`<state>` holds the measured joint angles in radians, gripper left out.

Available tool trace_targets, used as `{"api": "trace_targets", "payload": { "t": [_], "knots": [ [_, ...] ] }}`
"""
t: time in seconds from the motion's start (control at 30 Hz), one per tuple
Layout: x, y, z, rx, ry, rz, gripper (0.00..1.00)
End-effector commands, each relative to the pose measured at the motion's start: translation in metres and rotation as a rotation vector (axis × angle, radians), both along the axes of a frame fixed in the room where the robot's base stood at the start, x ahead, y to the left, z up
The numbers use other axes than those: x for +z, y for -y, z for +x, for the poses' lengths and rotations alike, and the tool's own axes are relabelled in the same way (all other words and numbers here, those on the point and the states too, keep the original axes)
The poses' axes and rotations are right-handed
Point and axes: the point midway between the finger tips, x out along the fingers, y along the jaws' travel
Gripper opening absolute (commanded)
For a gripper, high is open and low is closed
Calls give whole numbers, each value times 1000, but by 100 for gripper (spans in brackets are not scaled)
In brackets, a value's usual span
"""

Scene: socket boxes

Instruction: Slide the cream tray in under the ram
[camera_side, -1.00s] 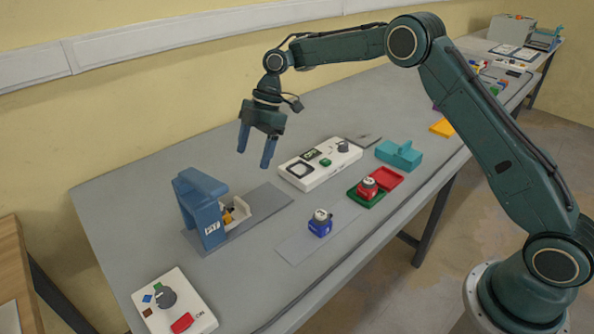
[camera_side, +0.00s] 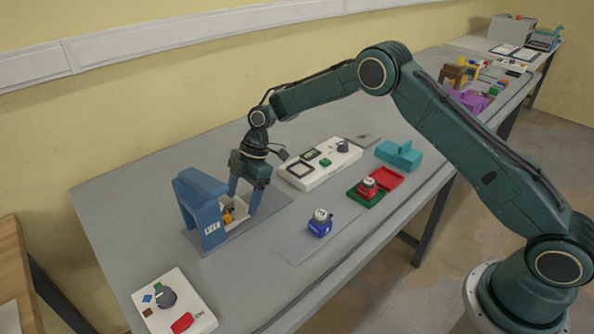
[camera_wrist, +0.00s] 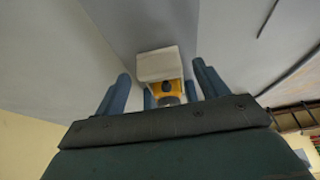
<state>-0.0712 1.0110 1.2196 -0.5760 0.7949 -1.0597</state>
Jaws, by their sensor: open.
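The cream tray (camera_side: 239,206) sits on a grey plate (camera_side: 268,207), partly in the opening of the blue press (camera_side: 203,203) that carries the ram. A small yellow-and-dark part (camera_side: 228,214) is in the tray. In the wrist view the tray (camera_wrist: 158,64) lies between the fingers, with the yellow part (camera_wrist: 167,88) in it. My gripper (camera_side: 243,203) is open and lowered, its fingers on either side of the tray. I cannot tell whether they touch it. The ram itself is hidden under the press's top.
A white control box (camera_side: 318,166) stands right of my gripper. A blue holder (camera_side: 320,224) with a white-topped piece, a green-and-red tray pair (camera_side: 367,195) and a teal block (camera_side: 399,155) are further right. A white panel with a knob (camera_side: 174,304) is at front left.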

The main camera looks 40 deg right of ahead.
Motion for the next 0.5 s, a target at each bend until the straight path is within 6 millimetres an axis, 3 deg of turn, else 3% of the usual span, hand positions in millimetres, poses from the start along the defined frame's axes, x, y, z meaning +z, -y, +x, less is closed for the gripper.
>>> {"api": "trace_targets", "payload": {
  "t": [0.33,0.37,0.5],
  "knots": [
    [-3,-1,0,1,1,0,73],
    [-3,-1,0,1,1,0,71],
    [-3,-1,0,0,1,0,43]
  ]
}}
